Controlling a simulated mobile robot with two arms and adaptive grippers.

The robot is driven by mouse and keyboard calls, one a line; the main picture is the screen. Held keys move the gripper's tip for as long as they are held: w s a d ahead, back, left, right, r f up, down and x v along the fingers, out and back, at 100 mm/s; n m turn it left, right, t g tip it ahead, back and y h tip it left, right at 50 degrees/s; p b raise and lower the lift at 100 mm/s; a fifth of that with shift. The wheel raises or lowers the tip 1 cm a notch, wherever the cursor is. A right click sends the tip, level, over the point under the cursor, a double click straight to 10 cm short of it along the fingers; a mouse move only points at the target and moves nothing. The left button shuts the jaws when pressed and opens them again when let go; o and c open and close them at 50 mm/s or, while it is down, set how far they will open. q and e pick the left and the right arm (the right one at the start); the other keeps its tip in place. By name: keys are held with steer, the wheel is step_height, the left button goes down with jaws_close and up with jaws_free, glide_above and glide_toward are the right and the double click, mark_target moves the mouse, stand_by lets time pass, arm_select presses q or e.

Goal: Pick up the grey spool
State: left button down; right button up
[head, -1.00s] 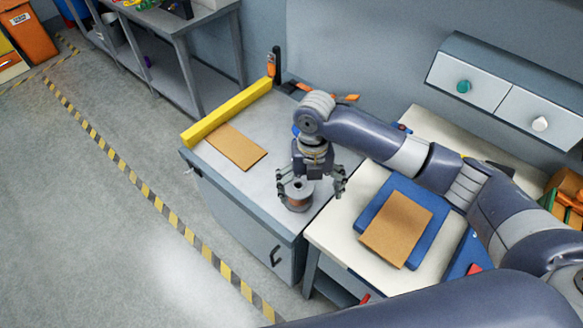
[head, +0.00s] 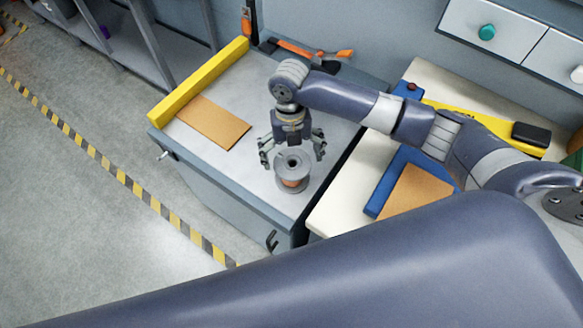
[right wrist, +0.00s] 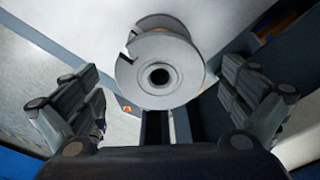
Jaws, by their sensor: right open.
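The grey spool (head: 291,165) stands upright on the grey cabinet top near its front right edge. It has grey flanges, a central hole and a copper-coloured band between them. My right gripper (head: 292,154) is open, with one finger to each side of the spool and a gap on both sides. In the right wrist view the spool (right wrist: 160,76) shows flange-on at the top middle, ahead of the spread fingers of the gripper (right wrist: 160,85). My left gripper is not in view.
A brown sheet (head: 214,122) and a yellow bar (head: 200,80) lie left on the cabinet. An orange-handled tool (head: 296,47) lies at the back. My dark arm link fills the foreground.

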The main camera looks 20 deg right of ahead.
steer(key=shift+s+f, duration=0.3)
steer(key=shift+f, duration=0.55)
steer(key=shift+s+a+f+p, duration=0.1)
steer(key=shift+f+p, duration=0.1)
steer(key=shift+f, duration=0.7)
steer(key=shift+s+d+f+p, duration=0.1)
steer(key=shift+s+f+p, duration=0.1)
steer(key=shift+f, duration=0.75)
steer(key=shift+s+a+f+p, duration=0.1)
steer(key=shift+f+p, duration=0.1)
steer(key=shift+f, duration=0.7)
steer(key=c, duration=1.8)
steer(key=shift+w, duration=0.1)
